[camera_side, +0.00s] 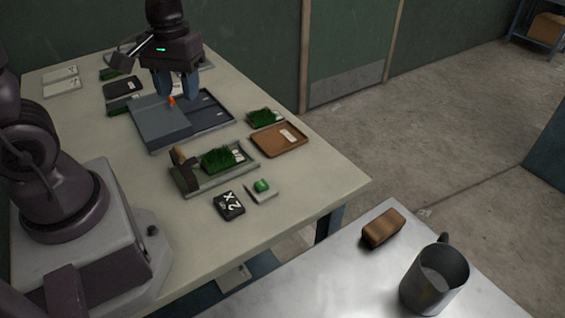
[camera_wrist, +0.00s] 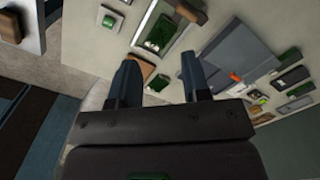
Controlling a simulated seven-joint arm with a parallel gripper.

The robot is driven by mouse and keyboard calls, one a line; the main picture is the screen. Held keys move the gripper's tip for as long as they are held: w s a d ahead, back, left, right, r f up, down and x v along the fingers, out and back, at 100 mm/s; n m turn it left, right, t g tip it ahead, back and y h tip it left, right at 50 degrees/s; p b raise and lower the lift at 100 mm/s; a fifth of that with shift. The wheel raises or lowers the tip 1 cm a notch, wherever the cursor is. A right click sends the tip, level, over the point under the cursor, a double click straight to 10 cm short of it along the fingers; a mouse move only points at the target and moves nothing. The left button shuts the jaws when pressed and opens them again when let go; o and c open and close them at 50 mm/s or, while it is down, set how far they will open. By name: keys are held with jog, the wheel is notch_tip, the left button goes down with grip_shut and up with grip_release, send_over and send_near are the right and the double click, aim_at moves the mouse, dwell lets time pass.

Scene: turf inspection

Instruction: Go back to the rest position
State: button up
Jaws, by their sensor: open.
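My gripper (camera_side: 178,92) is open, with its two bluish fingers apart and nothing between them. In the side view it appears over the back part of a grey case (camera_side: 162,127) on the table, clear of the table top. A small orange piece (camera_side: 171,100) shows at the case, just below the fingers. In the wrist view, the open fingers (camera_wrist: 161,80) frame part of the table, and the grey case (camera_wrist: 228,55) lies to their right. Whether the fingertips touch the case cannot be told.
On the table (camera_side: 305,190) are a grey tray (camera_side: 215,180) with turf, a brown tray (camera_side: 279,139), a turf sample (camera_side: 265,118), a green block (camera_side: 262,186) and a black 2X block (camera_side: 229,205). A metal mug (camera_side: 435,280) and brown block (camera_side: 382,228) stand on a nearer surface.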

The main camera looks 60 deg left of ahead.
jog(key=s+d+r+m+t, duration=0.3)
jog(key=d+r+m+t, duration=0.3)
jog(key=d+r+m, duration=0.2)
notch_tip(320, 180, up, 3)
jog(key=shift+s+d+f, duration=0.15)
jog(key=shift+s+d, duration=0.1)
jog(key=shift+s, duration=0.05)
dwell(1.0)
jog(key=n+g, duration=0.8)
jog(key=n, duration=1)
send_near(179, 150)
jog(key=x, duration=0.9)
jog(key=shift+s+d, duration=0.1)
